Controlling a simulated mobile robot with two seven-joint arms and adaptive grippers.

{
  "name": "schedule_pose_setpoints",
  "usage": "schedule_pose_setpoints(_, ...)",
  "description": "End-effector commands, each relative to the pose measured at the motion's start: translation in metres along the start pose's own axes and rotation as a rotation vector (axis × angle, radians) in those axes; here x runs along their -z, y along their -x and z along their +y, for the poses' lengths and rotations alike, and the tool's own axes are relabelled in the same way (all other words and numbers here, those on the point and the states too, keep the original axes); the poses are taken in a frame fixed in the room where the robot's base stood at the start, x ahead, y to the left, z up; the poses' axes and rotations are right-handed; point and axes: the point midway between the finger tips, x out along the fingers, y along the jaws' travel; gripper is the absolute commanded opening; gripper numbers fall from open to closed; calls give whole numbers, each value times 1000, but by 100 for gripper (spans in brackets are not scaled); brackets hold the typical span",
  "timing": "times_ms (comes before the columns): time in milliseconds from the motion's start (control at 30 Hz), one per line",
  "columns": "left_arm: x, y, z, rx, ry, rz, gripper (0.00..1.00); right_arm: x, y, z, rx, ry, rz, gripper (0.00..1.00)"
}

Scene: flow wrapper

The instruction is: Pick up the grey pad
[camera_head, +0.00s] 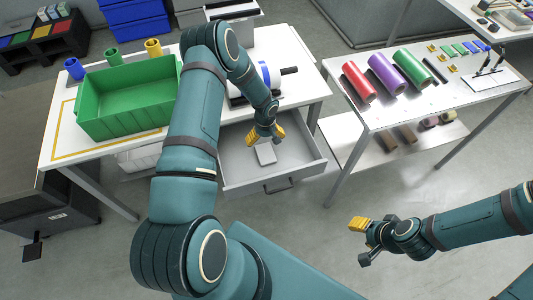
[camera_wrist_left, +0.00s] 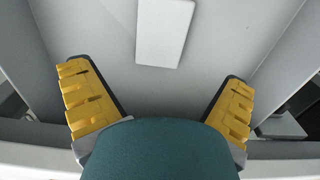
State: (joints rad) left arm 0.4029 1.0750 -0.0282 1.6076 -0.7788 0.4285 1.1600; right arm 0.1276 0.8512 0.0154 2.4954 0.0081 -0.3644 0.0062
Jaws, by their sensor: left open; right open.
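The grey pad (camera_head: 266,154) is a small pale rectangle lying flat on the floor of the open drawer (camera_head: 235,172). In the left wrist view the pad (camera_wrist_left: 164,32) lies at the top centre, beyond my open fingers and apart from them. My left gripper (camera_head: 266,133) is over the drawer, pointing down, open and empty, with yellow fingertips. It also shows in the left wrist view (camera_wrist_left: 158,102), one finger on each side. My right gripper (camera_head: 362,238) is open and empty over the floor at the lower right, away from the drawer.
A green bin (camera_head: 128,98) stands on the left table. A red roll (camera_head: 358,82), a purple roll (camera_head: 385,74) and a green roll (camera_head: 412,67) lie on the right table. The drawer walls stand close around my left gripper. The floor between the tables is clear.

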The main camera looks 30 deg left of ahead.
Motion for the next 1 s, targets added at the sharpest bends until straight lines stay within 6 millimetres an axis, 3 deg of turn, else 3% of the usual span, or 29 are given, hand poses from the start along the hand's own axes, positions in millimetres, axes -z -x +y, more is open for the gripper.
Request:
schedule_pose_setpoints(100,0,-22,0,0,2,-2,100,-1,-3,1,0,1,-3,48)
schedule_pose_setpoints(367,0,-40,0,-2,1,0,100,-2,-4,2,1,2,-5,48)
schedule_pose_setpoints(700,2,-84,-2,-2,1,-1,100,-5,-10,3,1,4,-10,48)
schedule_pose_setpoints(1000,2,-88,-2,-2,1,0,100,-5,-10,4,1,4,-11,48)
